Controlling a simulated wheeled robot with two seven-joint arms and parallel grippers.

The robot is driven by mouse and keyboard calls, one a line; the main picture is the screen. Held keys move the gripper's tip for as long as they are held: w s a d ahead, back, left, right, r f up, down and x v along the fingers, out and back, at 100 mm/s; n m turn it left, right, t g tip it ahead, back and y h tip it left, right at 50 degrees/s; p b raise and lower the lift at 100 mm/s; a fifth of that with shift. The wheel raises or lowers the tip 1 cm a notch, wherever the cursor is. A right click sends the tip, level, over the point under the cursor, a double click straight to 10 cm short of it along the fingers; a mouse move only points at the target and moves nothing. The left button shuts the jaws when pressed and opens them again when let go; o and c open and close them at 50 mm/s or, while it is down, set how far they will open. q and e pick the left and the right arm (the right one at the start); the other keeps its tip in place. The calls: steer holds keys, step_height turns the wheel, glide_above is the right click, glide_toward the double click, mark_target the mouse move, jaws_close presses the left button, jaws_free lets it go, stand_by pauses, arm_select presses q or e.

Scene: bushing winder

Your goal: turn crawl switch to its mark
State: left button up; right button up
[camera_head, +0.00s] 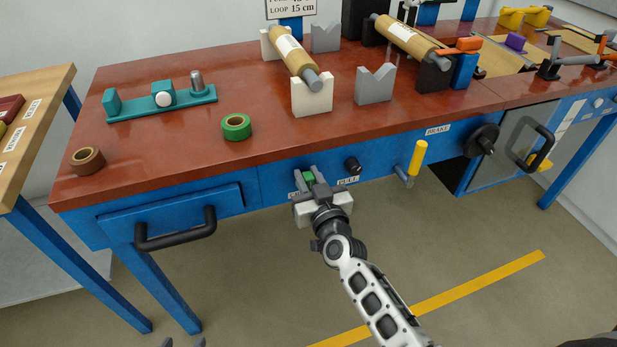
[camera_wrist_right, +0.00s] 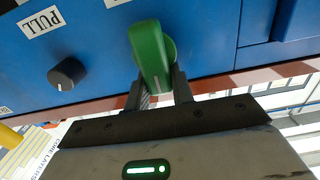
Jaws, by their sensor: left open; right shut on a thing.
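The crawl switch, a green handle (camera_head: 309,179), sits on the blue front panel of the bench. In the right wrist view the green handle (camera_wrist_right: 150,55) stands out from the panel between my fingers. My right gripper (camera_head: 309,176) is shut on it, with one finger on each side; it also shows in the right wrist view (camera_wrist_right: 160,90). A label below the switch is mostly covered by my gripper, and I cannot see the switch's mark. My left gripper (camera_head: 185,342) shows only as two fingertips at the bottom edge of the head view, open and apart from everything.
A black knob (camera_head: 352,165) with a PULL label (camera_head: 348,181) is beside the switch. A yellow lever (camera_head: 418,158) juts out further right. A drawer handle (camera_head: 175,229) protrudes at the left. The floor in front is clear.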

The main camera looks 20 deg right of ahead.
steer(key=m, duration=0.2)
steer(key=d+m, duration=0.1)
steer(key=shift+f+m, duration=0.15)
steer(key=shift+m, duration=0.25)
arm_select(q)
steer(key=shift+w+d+f+n+b, duration=0.2)
steer(key=shift+d+f+n+b, duration=0.25)
steer(key=shift+b, duration=1.6)
arm_select(e)
steer(key=shift+d+f+m, duration=0.25)
steer(key=shift+f+m, duration=0.15)
steer(key=shift+m, duration=1.9)
steer(key=shift+d+f+m, duration=0.3)
steer(key=shift+f+m, duration=0.15)
steer(key=shift+m, duration=1.85)
steer(key=shift+d+f+m, duration=0.25)
steer(key=shift+f+m, duration=0.15)
steer(key=shift+m, duration=1.9)
arm_select(q)
steer(key=shift+s+a+f, duration=0.1)
steer(key=shift+f, duration=0.1)
arm_select(e)
steer(key=o, duration=1)
steer(key=shift+s, duration=0.1)
